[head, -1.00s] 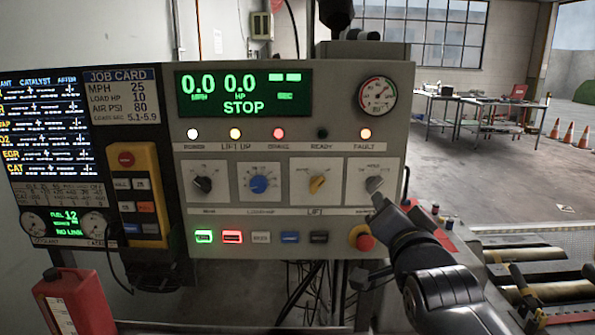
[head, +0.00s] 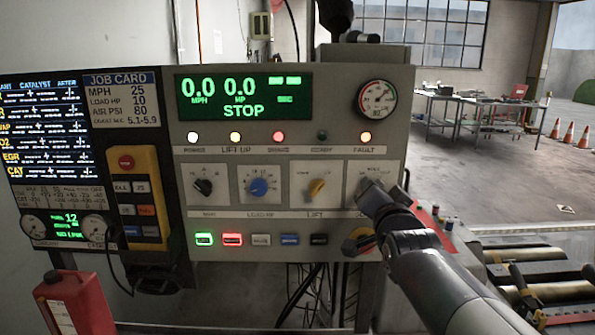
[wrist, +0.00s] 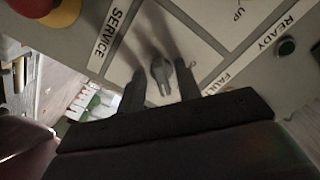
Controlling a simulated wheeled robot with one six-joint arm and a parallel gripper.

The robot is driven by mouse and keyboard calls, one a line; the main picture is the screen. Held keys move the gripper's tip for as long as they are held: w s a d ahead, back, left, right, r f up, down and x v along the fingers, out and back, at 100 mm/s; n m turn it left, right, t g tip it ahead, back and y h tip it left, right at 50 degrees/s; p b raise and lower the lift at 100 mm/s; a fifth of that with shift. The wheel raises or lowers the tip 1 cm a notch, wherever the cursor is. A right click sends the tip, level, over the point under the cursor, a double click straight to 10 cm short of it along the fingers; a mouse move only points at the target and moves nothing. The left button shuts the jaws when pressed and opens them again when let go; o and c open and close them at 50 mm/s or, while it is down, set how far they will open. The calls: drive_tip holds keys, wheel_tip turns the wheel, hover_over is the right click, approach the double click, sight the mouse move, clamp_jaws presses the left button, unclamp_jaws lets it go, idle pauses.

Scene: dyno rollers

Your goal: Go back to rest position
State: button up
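My gripper (head: 370,194) is at the rightmost dial of the grey control panel (head: 408,125), under the FAULT lamp, and hides most of that dial in the head view. In the wrist view my gripper's (wrist: 159,80) two dark fingers are spread apart. The grey knob (wrist: 160,74) on its white plate, by the SERVICE label, shows in the gap between them. A clear gap shows beside the knob; I cannot tell whether a fingertip touches it. My forearm comes in from the lower right.
The red emergency button (wrist: 30,5) sits close to the gripper and is mostly hidden by my arm in the head view. A yellow pendant (head: 145,160) hangs left, above a red jug (head: 75,303). Rollers (head: 540,265) lie right; open floor (head: 480,165) extends beyond.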

drive_tip(key=n+p, duration=0.4)
drive_tip(key=n, duration=0.1)
drive_tip(key=n+p, duration=0.4)
drive_tip(key=shift+s+r+n+p, duration=0.15)
drive_tip(key=shift+n+p, duration=0.25)
